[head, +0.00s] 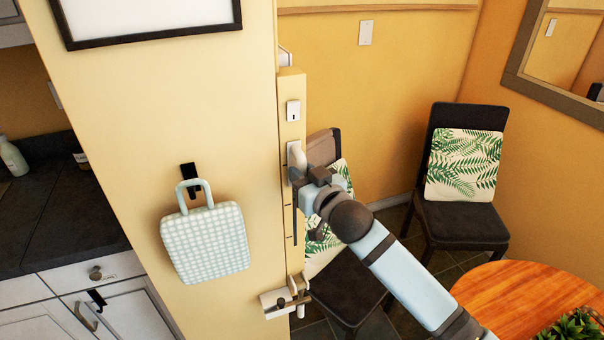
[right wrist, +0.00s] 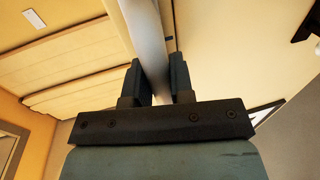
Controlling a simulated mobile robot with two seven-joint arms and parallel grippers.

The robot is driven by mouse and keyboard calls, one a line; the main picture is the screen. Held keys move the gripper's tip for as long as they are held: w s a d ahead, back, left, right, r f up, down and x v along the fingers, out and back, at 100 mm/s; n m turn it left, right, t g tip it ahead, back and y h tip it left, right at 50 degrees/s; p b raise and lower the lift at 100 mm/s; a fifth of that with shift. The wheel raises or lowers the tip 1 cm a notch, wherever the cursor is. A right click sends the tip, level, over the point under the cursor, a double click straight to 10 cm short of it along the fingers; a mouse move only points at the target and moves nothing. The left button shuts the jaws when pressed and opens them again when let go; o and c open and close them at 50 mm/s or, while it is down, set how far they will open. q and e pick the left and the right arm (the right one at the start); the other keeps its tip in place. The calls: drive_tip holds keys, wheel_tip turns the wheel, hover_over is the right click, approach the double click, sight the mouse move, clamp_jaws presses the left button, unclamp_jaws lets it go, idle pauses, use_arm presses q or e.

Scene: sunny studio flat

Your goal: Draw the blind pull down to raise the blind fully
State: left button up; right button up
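The blind pull (head: 298,155) is a pale, rounded handle beside the narrow edge of the yellow wall in the head view. My right gripper (head: 306,177) is at its lower part. In the right wrist view, a pale bar (right wrist: 149,35), which looks like the pull, runs between the two dark fingers of that gripper (right wrist: 157,80) and fills the gap, so it looks shut on it. Pale, folded-looking panels (right wrist: 80,60) at the upper left of the wrist view may be the blind; I cannot tell how far it is raised. My left gripper is not in view.
A checked bag (head: 205,243) hangs on the wall left of the pull. A switch (head: 293,110) is above it and a metal bracket (head: 275,303) below. Chairs with leaf cushions (head: 464,165) and a round wooden table (head: 525,295) stand to the right.

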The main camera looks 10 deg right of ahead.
wheel_tip(320, 180, down, 17)
drive_tip(key=b, duration=0.7)
drive_tip(key=shift+f, duration=0.1)
clamp_jaws()
wheel_tip(320, 180, down, 6)
drive_tip(key=b, duration=0.3)
drive_tip(key=shift+f, duration=0.15)
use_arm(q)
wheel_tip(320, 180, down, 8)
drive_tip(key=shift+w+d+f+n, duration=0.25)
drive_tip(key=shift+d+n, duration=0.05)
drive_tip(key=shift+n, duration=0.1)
use_arm(e)
drive_tip(key=shift+f, duration=0.55)
drive_tip(key=o, duration=0.9)
unclamp_jaws()
drive_tip(key=shift+f, duration=0.1)
drive_tip(key=shift+c, duration=0.2)
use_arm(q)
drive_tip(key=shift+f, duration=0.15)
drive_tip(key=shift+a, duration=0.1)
use_arm(e)
drive_tip(key=shift+s, duration=0.1)
drive_tip(key=v, duration=1.3)
drive_tip(key=shift+s+d, duration=0.25)
